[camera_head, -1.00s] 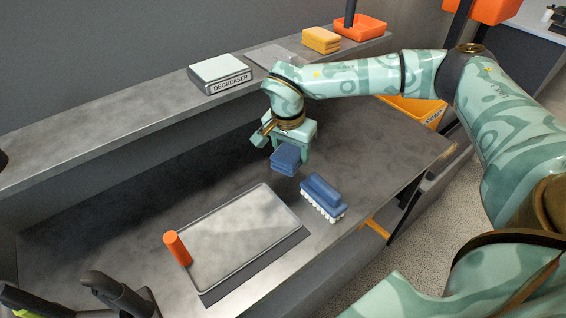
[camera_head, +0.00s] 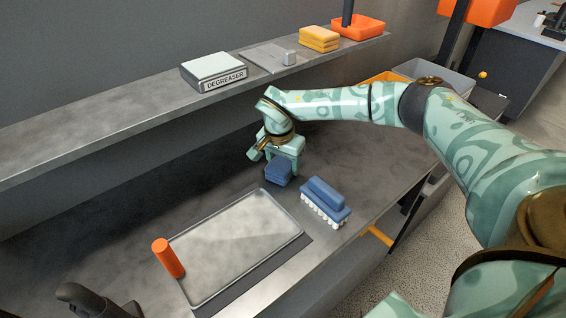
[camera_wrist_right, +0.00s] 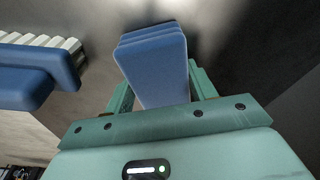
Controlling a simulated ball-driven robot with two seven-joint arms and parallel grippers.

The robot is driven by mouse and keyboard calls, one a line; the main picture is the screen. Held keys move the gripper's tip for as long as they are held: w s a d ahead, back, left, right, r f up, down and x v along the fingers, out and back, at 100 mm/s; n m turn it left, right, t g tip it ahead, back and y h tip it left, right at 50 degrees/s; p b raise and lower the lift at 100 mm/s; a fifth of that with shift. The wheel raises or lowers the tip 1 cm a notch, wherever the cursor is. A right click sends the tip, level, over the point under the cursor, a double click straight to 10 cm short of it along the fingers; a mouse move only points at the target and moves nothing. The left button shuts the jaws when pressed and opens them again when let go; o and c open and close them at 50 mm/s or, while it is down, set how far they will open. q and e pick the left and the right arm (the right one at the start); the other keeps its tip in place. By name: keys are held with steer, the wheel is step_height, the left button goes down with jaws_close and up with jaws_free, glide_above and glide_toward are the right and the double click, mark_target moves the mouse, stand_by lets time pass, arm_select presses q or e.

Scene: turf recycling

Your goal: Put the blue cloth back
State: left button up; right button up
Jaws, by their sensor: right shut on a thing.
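The blue cloth (camera_head: 278,172) is a small folded stack. My right gripper (camera_head: 284,163) is shut on it, above or at the dark metal counter; I cannot tell whether the cloth touches the counter. In the right wrist view the cloth (camera_wrist_right: 153,65) sits between the two fingers of the right gripper (camera_wrist_right: 160,95). My left gripper is not clearly in view.
A blue brush (camera_head: 325,200) with white bristles lies just right of the cloth. A metal tray (camera_head: 235,250) with an orange cylinder (camera_head: 168,258) lies in front. The raised shelf holds a degreaser box (camera_head: 213,72), a grey plate (camera_head: 262,58), yellow cloths (camera_head: 319,39) and an orange bin (camera_head: 362,27).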

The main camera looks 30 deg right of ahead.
mark_target(280, 165)
steer(key=o, duration=1.1)
steer(key=shift+f, duration=0.15)
steer(key=r+p, duration=0.1)
steer(key=r, duration=0.3)
steer(key=a+r+p, duration=0.1)
steer(key=r, duration=0.3)
steer(key=s+r+p, duration=0.1)
steer(key=r, duration=0.3)
steer(key=shift+a+r+p, duration=0.15)
steer(key=shift+a+p, duration=0.15)
steer(key=shift+w, duration=0.1)
